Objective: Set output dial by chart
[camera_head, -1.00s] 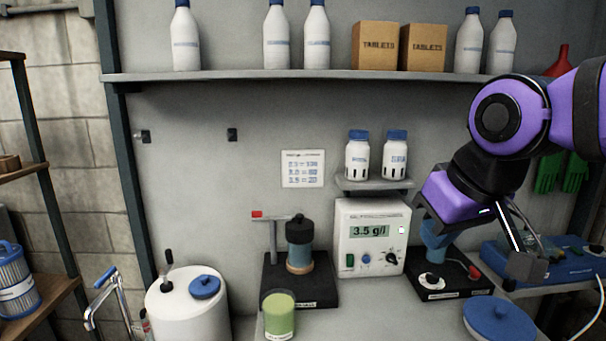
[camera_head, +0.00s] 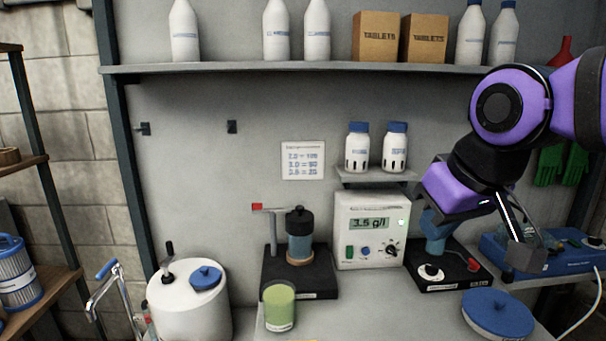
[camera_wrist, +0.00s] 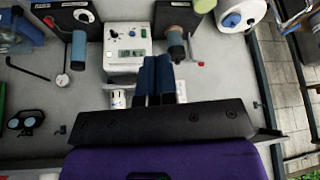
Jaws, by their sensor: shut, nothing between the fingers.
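A white meter (camera_head: 372,230) stands at the back of the bench; its display reads 3.5 g/l. A green button, a blue knob and a black pointer knob (camera_head: 391,250) sit below the display. The chart (camera_head: 303,160) on the wall has rows that seem to pair 3.0 with 60; the others are hard to read. A white dial (camera_head: 431,272) is on the black base at right; I cannot tell which knob is the output dial. My gripper (camera_wrist: 157,62) is shut and empty, in front of the meter in the wrist view, above the right base in the head view.
A pump stand (camera_head: 300,270) with a red-tipped lever is left of the meter. A green cup (camera_head: 279,308), white drum (camera_head: 190,305) and blue lid (camera_head: 497,312) stand nearby. Two bottles sit on a small shelf (camera_head: 373,178) above the meter. The bench front is partly clear.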

